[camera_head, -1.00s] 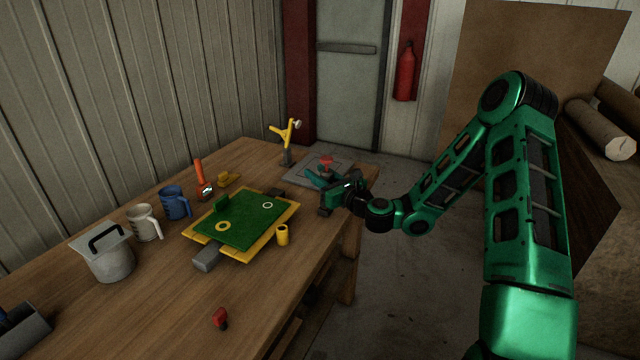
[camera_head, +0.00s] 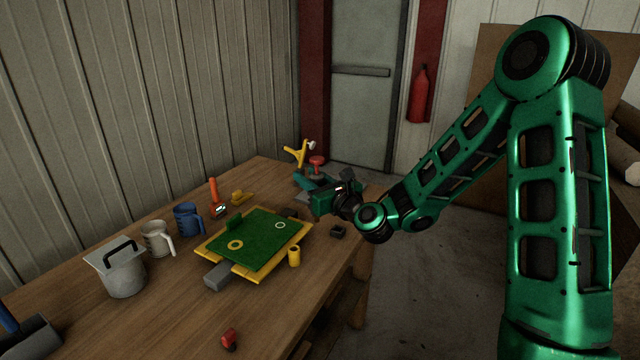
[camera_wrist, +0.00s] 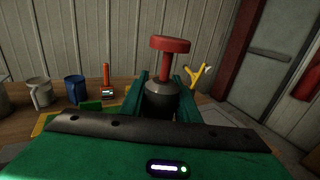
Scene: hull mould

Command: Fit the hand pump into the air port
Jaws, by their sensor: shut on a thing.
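The hand pump, with a red knob handle (camera_head: 317,160) and a dark grey body, is upright in my gripper (camera_head: 306,181). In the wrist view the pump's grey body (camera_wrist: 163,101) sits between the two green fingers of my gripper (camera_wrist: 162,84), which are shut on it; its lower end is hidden. The green mould plate (camera_head: 258,236) lies on a yellow frame on the bench, nearer than the gripper. I cannot tell which feature is the air port.
The wooden bench (camera_head: 180,312) also holds a lidded grey pot (camera_head: 122,278), a white jug (camera_head: 157,240), a blue jug (camera_head: 187,219), a yellow cup (camera_head: 294,257), a dark block (camera_head: 338,231) and a small red item (camera_head: 229,339). A yellow forked piece (camera_head: 299,153) stands behind the gripper.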

